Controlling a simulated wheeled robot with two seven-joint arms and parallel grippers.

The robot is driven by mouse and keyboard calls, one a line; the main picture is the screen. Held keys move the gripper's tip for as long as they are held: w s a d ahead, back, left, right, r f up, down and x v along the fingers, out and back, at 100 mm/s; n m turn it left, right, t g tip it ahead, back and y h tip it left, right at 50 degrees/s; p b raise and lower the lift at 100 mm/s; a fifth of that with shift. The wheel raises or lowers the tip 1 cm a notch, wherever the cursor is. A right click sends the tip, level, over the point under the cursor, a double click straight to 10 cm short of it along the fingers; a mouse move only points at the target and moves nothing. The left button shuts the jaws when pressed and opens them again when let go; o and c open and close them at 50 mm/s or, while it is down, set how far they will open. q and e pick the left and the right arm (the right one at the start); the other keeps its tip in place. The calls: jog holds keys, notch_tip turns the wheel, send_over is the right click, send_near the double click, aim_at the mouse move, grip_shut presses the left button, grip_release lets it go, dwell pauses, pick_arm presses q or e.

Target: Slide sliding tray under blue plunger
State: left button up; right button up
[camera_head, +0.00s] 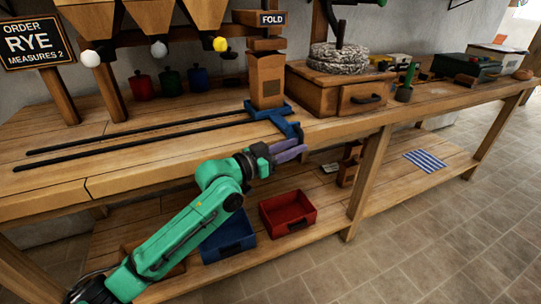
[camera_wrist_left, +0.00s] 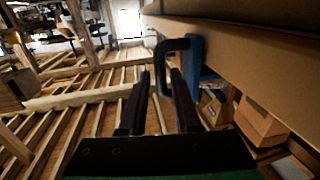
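The blue sliding tray (camera_head: 284,108) sits at the right end of two dark rails on the bench, under the FOLD sign. A brown box-like bag (camera_head: 267,80) stands on it. The tray's handle juts past the bench's front edge; its dark bar (camera_wrist_left: 161,70) shows in the left wrist view. My left gripper (camera_head: 290,150) is at this handle, its fingers apart. In the left wrist view the bar appears between the fingertips (camera_wrist_left: 160,77); contact cannot be told. Hopper knobs are white (camera_head: 90,58), pale (camera_head: 158,50) and yellow (camera_head: 220,43); none looks clearly blue. My right gripper is out of view.
The rails (camera_head: 135,134) run clear leftward past the hoppers. Red (camera_head: 142,87), green (camera_head: 170,82) and blue (camera_head: 198,78) jars stand behind. A wooden drawer box (camera_head: 320,95) stands right of the tray. Blue (camera_head: 228,238) and red (camera_head: 288,212) bins sit on the lower shelf.

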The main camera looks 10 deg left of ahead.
pick_arm(q)
jog(key=v, duration=0.8)
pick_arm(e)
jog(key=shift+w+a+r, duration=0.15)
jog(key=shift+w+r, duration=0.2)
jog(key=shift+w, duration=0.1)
